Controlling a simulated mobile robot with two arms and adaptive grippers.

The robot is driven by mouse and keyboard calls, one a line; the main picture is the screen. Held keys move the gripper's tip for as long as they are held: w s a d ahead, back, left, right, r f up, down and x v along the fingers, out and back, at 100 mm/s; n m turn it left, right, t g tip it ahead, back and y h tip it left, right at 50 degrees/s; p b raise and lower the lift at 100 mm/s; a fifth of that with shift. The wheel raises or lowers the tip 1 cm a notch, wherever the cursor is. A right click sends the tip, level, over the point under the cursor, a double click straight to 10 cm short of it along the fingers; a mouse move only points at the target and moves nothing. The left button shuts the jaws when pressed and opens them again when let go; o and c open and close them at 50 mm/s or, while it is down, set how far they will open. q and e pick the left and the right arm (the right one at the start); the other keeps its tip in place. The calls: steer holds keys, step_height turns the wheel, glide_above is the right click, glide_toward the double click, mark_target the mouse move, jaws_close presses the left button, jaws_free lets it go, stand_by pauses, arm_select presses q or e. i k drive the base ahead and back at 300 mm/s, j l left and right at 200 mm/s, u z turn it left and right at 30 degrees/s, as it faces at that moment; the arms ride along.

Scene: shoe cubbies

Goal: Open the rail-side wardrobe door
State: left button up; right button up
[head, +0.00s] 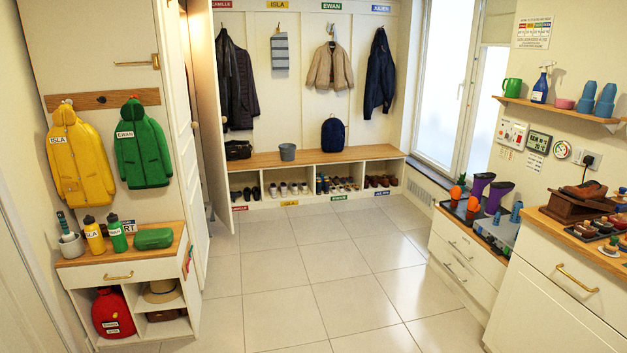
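The wardrobe stands at the left, seen at a steep angle. A narrow white panelled door (187,130) shows nearly edge-on beside the wall with the coat rail (103,99). A second tall pale door (208,95) stands swung out behind it, with a warm-lit gap between the two. I cannot tell which of them is the rail-side door, or how far the nearer one is open. Neither of my grippers is in view.
A yellow coat (77,155) and a green coat (143,143) hang from the rail. A low cabinet (125,270) with bottles stands below them. A bench with shoe cubbies (310,157) lines the back. Drawers (466,252) stand at right. The tiled floor (320,275) is clear.

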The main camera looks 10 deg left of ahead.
mark_target(201, 31)
steer(key=i+u, duration=0.1)
steer(key=i, duration=1.95)
